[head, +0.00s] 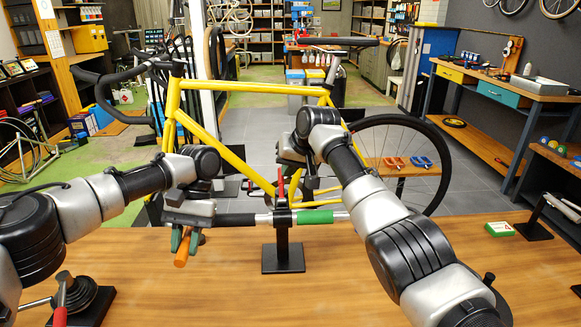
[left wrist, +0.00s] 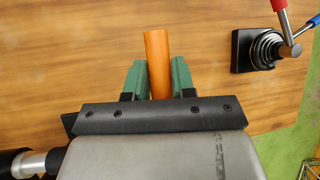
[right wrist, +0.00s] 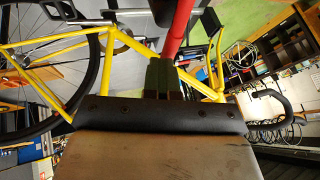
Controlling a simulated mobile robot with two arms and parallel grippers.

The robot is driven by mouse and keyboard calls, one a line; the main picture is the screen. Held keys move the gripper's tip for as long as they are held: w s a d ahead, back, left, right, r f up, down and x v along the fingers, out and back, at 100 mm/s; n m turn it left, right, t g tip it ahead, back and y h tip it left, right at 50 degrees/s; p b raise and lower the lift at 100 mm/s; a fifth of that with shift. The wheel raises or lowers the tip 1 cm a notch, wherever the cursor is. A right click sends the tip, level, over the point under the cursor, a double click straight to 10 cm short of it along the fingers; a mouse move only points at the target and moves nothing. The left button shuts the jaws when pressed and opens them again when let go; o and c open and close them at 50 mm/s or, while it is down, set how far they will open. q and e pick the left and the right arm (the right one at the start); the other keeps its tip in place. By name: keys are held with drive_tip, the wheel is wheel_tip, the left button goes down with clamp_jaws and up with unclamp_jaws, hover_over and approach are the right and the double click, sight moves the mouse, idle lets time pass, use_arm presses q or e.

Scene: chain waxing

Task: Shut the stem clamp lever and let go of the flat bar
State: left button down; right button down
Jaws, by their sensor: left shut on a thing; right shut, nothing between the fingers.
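The flat bar (head: 315,217) lies level across the clamp stand, with a black left section, silver middle and green right section. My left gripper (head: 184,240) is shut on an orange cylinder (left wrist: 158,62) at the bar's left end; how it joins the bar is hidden. The stem clamp (head: 283,218) sits on a black post around the bar's middle. Its red lever (head: 281,186) points upward, and it also shows in the right wrist view (right wrist: 178,30). My right gripper (right wrist: 165,75) is shut and empty, close to the lever; I cannot tell whether they touch.
The wooden bench (head: 210,290) is mostly clear around the clamp's black base (head: 283,259). A black stand with a red lever (head: 75,298) is at the front left. A green-and-white box (head: 499,229) lies at the right. A yellow bicycle (head: 240,87) stands behind the bench.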

use_arm(q)
drive_tip(key=shift+a, duration=0.1)
drive_tip(key=shift+f, duration=0.1)
use_arm(e)
drive_tip(key=w+d+v, duration=0.2)
drive_tip(key=v, duration=1.1)
drive_tip(key=shift+r, duration=0.2)
drive_tip(key=shift+w+d, duration=0.1)
drive_tip(key=shift+d, duration=0.05)
use_arm(q)
drive_tip(key=c, duration=1.3)
unclamp_jaws()
drive_tip(key=o, duration=0.5)
drive_tip(key=shift+a, duration=0.15)
drive_tip(key=shift+c, duration=0.2)
use_arm(e)
drive_tip(key=shift+w+a, duration=0.1)
drive_tip(key=shift+a, duration=0.15)
drive_tip(key=shift+d, duration=0.1)
